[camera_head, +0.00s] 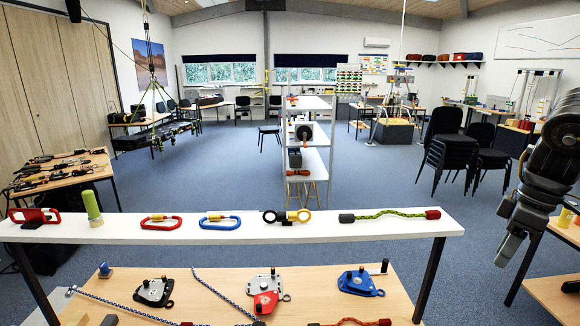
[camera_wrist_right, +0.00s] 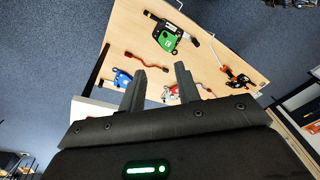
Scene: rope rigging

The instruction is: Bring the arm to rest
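My right gripper (camera_head: 507,246) hangs at the right side of the head view, pointing down, to the right of the white shelf's end. In the right wrist view its two dark fingers (camera_wrist_right: 160,72) stand apart with nothing between them. Below them in that view is a wooden table (camera_wrist_right: 130,32) with rigging gear, clear of the fingers as far as I can tell. My left gripper is not in the head view.
A white shelf (camera_head: 330,228) holds a red carabiner (camera_head: 161,222), a blue carabiner (camera_head: 220,222) and a green rope piece (camera_head: 390,214). The wooden table in front bears rope devices, including a blue one (camera_head: 360,281). Stacked chairs (camera_head: 450,155) stand behind my right arm.

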